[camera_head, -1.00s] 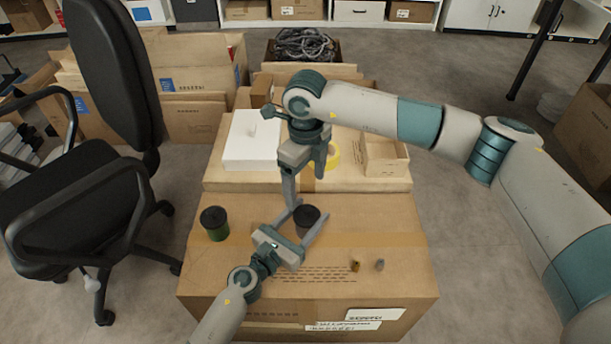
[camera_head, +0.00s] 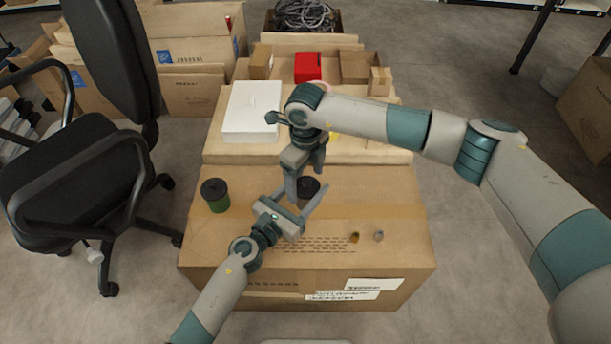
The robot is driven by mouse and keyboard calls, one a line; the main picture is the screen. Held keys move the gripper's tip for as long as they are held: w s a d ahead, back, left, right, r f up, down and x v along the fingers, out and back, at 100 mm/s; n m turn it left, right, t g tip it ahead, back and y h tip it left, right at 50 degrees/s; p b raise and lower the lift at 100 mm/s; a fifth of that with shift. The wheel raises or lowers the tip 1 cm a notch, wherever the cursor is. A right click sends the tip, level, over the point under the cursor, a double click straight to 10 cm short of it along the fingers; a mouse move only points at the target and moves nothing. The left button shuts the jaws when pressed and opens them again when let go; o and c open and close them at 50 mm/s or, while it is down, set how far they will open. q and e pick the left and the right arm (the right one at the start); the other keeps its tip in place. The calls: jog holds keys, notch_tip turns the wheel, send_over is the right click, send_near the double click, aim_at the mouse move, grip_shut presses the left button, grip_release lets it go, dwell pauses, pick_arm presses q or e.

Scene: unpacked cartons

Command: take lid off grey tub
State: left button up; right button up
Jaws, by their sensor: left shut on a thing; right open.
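The grey tub, with its dark lid (camera_head: 309,186), stands on the large front carton, partly hidden by both grippers. The lid appears to be on the tub. My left gripper (camera_head: 303,194) comes in from the lower left and is shut on the grey tub, one finger on each side. My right gripper (camera_head: 305,184) points down from above, open, with its fingers around the lid area. I cannot tell whether they touch the lid.
A green tub (camera_head: 215,197) with a dark lid stands left on the front carton (camera_head: 400,235). Two small objects, one brassy (camera_head: 354,237) and one grey (camera_head: 378,236), lie to the right. Behind are a white box (camera_head: 252,112) and a red box (camera_head: 308,67). An office chair (camera_head: 75,185) stands left.

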jog(key=shift+c, duration=0.2)
jog(key=c, duration=1.2)
jog(key=shift+r, duration=0.1)
jog(key=shift+c, duration=0.2)
jog(key=shift+r, duration=0.1)
pick_arm(q)
jog(key=shift+a+f, duration=0.1)
jog(key=shift+f, duration=0.15)
pick_arm(e)
jog(key=shift+a+r, duration=0.1)
jog(key=shift+r, duration=0.55)
pick_arm(q)
jog(key=shift+o, duration=0.2)
pick_arm(e)
jog(key=shift+r, duration=0.2)
jog(key=shift+c, duration=0.5)
pick_arm(q)
jog(key=shift+c, duration=0.2)
pick_arm(e)
jog(key=shift+r, duration=0.1)
grip_shut()
